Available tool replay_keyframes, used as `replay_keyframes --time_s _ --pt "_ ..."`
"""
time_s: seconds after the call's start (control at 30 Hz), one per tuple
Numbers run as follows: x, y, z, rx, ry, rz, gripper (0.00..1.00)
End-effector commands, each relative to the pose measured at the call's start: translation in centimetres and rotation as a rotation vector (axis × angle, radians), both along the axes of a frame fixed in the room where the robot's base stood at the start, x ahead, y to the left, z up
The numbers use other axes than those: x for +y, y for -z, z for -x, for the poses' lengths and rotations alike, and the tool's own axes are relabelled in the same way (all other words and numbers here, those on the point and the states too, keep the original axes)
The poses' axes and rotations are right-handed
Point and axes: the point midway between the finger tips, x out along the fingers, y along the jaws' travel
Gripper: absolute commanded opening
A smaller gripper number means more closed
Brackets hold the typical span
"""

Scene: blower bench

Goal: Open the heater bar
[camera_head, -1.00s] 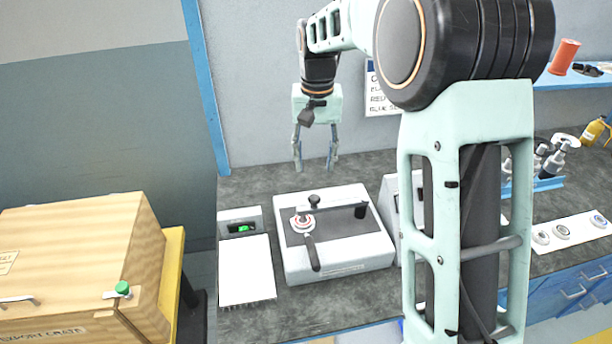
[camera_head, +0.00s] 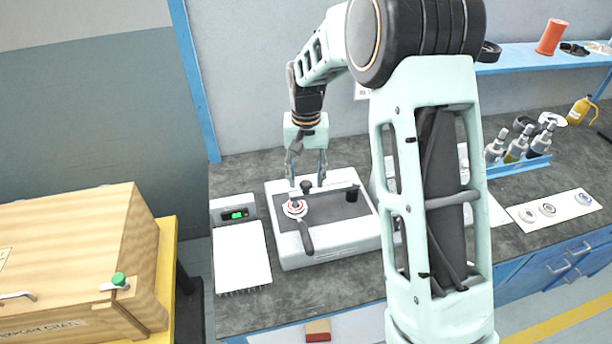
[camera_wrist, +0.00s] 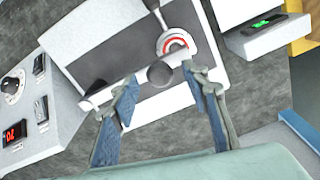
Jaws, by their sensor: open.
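The heater bar (camera_wrist: 128,80) is a bar lying across the dark top plate of a white bench machine (camera_head: 330,246). A dark round knob (camera_wrist: 160,74) stands on the bar; it also shows in the head view (camera_head: 306,186). Beside it are a red-and-white ringed dial (camera_head: 295,208) and a dark lever handle (camera_head: 306,238). My gripper (camera_head: 307,184) is open above the back of the machine, fingers pointing down. In the wrist view its two fingers (camera_wrist: 165,95) stand apart on either side of the knob. I cannot tell whether they touch it.
A small box with a green display (camera_head: 235,215) and a white pad (camera_head: 242,256) are left of the machine. A control box with knobs and a red display (camera_wrist: 15,110) stands close on its other side, partly behind my arm in the head view. A wooden crate (camera_head: 75,255) is far left.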

Motion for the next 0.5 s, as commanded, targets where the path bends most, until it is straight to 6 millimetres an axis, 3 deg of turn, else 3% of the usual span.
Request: replay_keyframes --time_s 0.23,0.5 --pt "0.0 0.11 0.01 0.0 0.0 0.0 0.42" --pt "0.0 0.09 0.0 0.0 0.0 0.0 0.13"
